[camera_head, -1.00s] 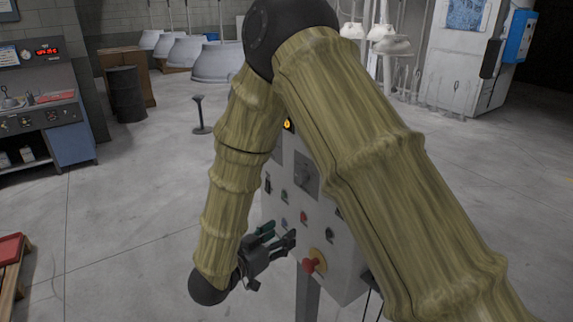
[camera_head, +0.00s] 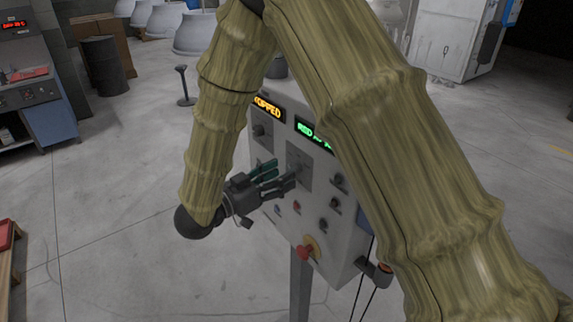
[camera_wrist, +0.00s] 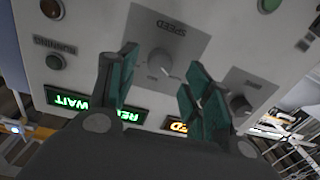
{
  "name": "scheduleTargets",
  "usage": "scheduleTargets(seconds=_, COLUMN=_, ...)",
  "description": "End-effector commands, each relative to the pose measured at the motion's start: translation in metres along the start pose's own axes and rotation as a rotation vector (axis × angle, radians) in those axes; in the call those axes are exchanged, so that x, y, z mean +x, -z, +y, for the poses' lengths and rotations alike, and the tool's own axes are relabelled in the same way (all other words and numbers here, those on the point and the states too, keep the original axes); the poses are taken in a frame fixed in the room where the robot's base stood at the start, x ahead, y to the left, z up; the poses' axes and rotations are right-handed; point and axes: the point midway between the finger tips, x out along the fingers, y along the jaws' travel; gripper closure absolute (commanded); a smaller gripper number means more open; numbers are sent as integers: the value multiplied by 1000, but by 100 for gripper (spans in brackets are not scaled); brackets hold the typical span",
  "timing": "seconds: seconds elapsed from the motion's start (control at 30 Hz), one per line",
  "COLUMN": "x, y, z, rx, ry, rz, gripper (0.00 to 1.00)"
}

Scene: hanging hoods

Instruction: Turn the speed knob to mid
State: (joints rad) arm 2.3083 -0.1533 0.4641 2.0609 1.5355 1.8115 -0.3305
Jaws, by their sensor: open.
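The speed knob (camera_wrist: 160,62) is a round grey knob on a darker grey plate marked SPEED, which appears upside down in the wrist view. It lies between and beyond my gripper's open fingers (camera_wrist: 161,66). Its exact setting is too small to read. In the head view, my gripper (camera_head: 284,174) points at the speed plate (camera_head: 303,157) on the front of the light grey control panel (camera_head: 270,222). The fingers have green inner pads and hold nothing. I cannot tell whether they touch the panel.
A second knob (camera_wrist: 240,104) sits on a smaller plate beside the right finger. Lit displays (camera_head: 268,107) (camera_head: 314,134) top the panel. A red emergency button (camera_head: 304,252), small buttons and a side bracket (camera_head: 375,270) are close by.

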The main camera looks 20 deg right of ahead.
Motion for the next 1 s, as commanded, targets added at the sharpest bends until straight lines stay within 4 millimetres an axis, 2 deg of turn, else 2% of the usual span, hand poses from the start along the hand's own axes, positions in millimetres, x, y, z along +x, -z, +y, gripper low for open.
scheduleTargets(seconds=0.1, x=14, y=3, z=0, rx=-1, ry=-1, rz=1, gripper=50)
scheduleTargets(seconds=0.23, x=24, y=1, z=0, rx=0, ry=0, rz=0, gripper=50)
scheduleTargets(seconds=0.6, x=28, y=0, z=-1, rx=1, ry=1, rz=0, gripper=50)
scheduleTargets(seconds=0.63, x=28, y=0, z=-1, rx=1, ry=1, rz=0, gripper=52)
scheduleTargets(seconds=0.87, x=28, y=0, z=-1, rx=1, ry=2, rz=0, gripper=94)
scheduleTargets(seconds=0.9, x=28, y=0, z=-1, rx=1, ry=2, rz=1, gripper=97)
scheduleTargets(seconds=1.0, x=28, y=0, z=-1, rx=1, ry=2, rz=1, gripper=97)
